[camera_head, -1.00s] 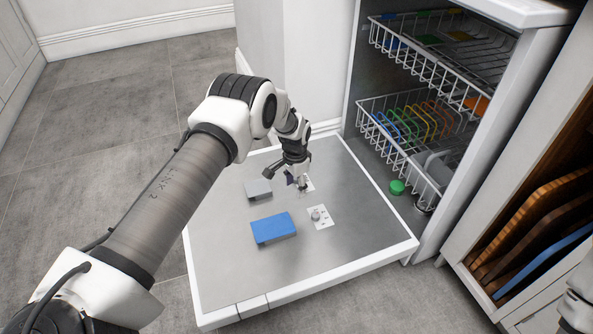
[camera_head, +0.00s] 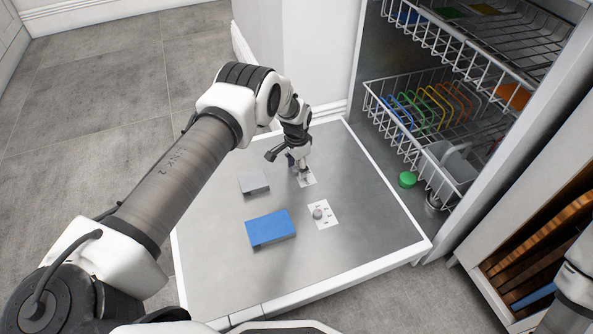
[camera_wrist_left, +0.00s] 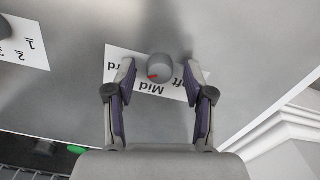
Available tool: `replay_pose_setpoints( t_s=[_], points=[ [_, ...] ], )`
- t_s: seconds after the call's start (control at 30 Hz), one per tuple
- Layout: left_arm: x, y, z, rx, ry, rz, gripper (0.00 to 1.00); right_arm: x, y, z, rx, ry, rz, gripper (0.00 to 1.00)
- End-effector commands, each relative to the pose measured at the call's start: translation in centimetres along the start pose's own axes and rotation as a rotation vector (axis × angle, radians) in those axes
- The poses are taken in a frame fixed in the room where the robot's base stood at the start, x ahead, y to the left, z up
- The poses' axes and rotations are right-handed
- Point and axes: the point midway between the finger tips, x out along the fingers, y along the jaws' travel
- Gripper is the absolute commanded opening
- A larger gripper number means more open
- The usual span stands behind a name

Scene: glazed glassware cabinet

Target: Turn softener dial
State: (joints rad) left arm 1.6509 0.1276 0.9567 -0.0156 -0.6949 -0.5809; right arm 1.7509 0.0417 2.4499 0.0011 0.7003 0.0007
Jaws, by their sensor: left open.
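The open dishwasher door (camera_head: 360,245) lies flat with two dials on white plates. One grey dial (camera_wrist_left: 160,67) has a red mark, and its plate (camera_wrist_left: 118,62) reads "Mid", with "ft" and "rd" partly showing. My left gripper (camera_head: 303,173) is over that plate, pointing down. In the left wrist view its open fingers (camera_wrist_left: 160,80) stand on either side of the dial; I cannot tell whether they touch it. The other dial (camera_head: 318,213) sits nearer on a numbered plate (camera_head: 327,222); part of that plate shows at the wrist view's left. My right gripper is out of view.
A blue block-like lid (camera_head: 270,228) and a grey lid (camera_head: 254,182) stand on the door left of the dials. A green cap (camera_head: 407,179) and wire racks (camera_head: 440,125) are in the dishwasher at right. The door's near right part is clear.

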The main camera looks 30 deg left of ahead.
Motion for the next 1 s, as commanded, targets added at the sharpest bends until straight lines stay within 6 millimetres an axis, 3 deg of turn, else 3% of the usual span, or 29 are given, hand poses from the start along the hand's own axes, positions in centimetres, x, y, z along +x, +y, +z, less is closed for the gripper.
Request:
replay_pose_setpoints(
  t_s=[0.23,0.3,0.4,1.0],
  points=[
    [0.17,-0.03,-0.06,0.0,0.001,-0.001,0.53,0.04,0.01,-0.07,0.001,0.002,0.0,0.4],
    [0.17,-0.02,-0.06,0.001,0.001,-0.001,0.29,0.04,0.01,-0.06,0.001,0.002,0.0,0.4],
    [0.18,-0.02,-0.05,0.001,0.001,-0.001,0.0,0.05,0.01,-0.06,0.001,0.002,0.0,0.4],
    [0.19,-0.03,-0.02,-0.115,0.001,-0.001,0.0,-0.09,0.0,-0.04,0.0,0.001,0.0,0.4]
  ],
)
